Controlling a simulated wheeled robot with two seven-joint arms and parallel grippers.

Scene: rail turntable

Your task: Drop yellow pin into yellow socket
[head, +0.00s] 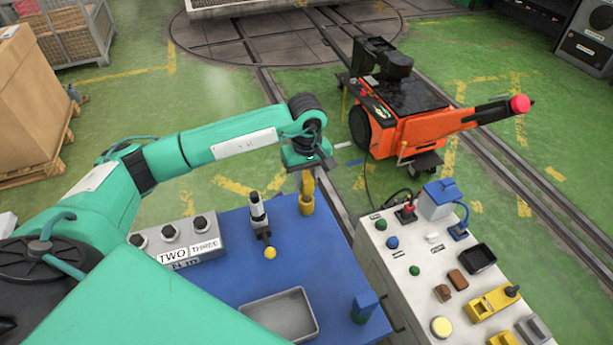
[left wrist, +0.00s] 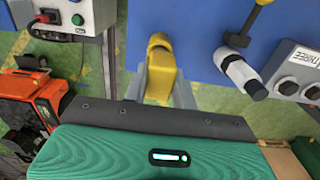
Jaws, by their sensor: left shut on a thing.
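The yellow pin (head: 307,182) is held upright below my left gripper (head: 307,172), near the back edge of the blue table. The yellow socket (head: 307,205) is directly beneath it, and the pin's lower end meets or overlaps the socket's top in the head view. I cannot tell how deep the pin sits. In the left wrist view the jaws of my left gripper (left wrist: 159,88) are shut on the yellow pin (left wrist: 160,68), with yellow of the socket (left wrist: 159,41) just beyond. My right gripper is not in view.
The blue table (head: 225,255) holds a lever with a yellow knob (head: 270,253), a grey button box (head: 180,240), an empty metal tray (head: 284,316) and a blue-and-green piece (head: 363,306). A white control panel (head: 400,268) stands right. An orange cart (head: 408,125) is behind.

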